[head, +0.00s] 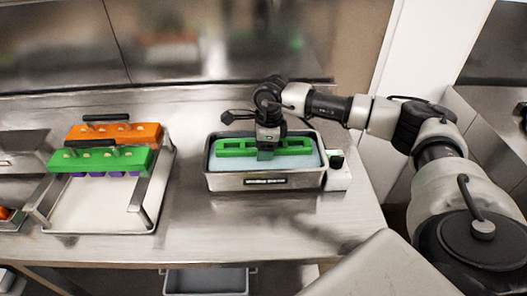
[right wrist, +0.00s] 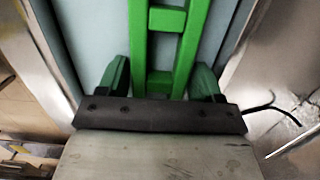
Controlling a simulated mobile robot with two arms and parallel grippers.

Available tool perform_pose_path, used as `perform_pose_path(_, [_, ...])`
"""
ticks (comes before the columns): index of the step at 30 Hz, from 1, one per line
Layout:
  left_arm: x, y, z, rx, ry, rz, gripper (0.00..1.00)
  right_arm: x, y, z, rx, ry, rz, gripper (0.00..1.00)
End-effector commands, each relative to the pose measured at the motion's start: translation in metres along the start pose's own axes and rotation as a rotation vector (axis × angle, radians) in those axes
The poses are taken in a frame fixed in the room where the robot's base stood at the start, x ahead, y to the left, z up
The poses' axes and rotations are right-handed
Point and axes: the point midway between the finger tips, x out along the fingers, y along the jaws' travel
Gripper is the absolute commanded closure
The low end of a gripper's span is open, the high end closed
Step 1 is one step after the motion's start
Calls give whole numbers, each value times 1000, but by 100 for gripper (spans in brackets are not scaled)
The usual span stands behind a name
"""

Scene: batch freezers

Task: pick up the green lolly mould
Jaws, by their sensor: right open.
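A long green mould frame (head: 235,149) with open slots lies in the blue-lined steel bath (head: 235,183). Another green piece (head: 112,161), with a black handle and purple undersides, rests on the rack at left, in front of an orange one. My right gripper (head: 266,153) points down over the bath, at the frame's middle. In the right wrist view, the open fingers (right wrist: 161,78) stand on either side of the green frame (right wrist: 139,45), with gaps visible. The fingers hide part of the frame in the head view. My left gripper is not in view.
The orange piece (head: 138,132) sits on the rack over a white tray (head: 95,210). A white box with a black knob (head: 337,162) stands at the bath's right end. The steel counter between tray and bath is clear. A grey bin (head: 205,282) is below the counter edge.

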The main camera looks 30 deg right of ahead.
Motion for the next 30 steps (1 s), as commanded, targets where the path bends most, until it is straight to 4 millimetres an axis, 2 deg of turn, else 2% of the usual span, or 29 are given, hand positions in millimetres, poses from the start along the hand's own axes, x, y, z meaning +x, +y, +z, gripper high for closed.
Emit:
perform_pose_path(4, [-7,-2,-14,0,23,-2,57,16,0,0,1,0,1,34])
perform_pose_path(12, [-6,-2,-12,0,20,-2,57,20,0,0,1,0,-1,34])
perform_pose_path(14, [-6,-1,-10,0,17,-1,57,20,0,0,1,-1,-1,42])
perform_pose_path(21, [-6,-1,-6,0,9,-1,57,20,0,0,1,-1,-1,78])
perform_pose_path(30, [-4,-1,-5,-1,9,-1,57,14,-1,1,1,-4,-3,78])
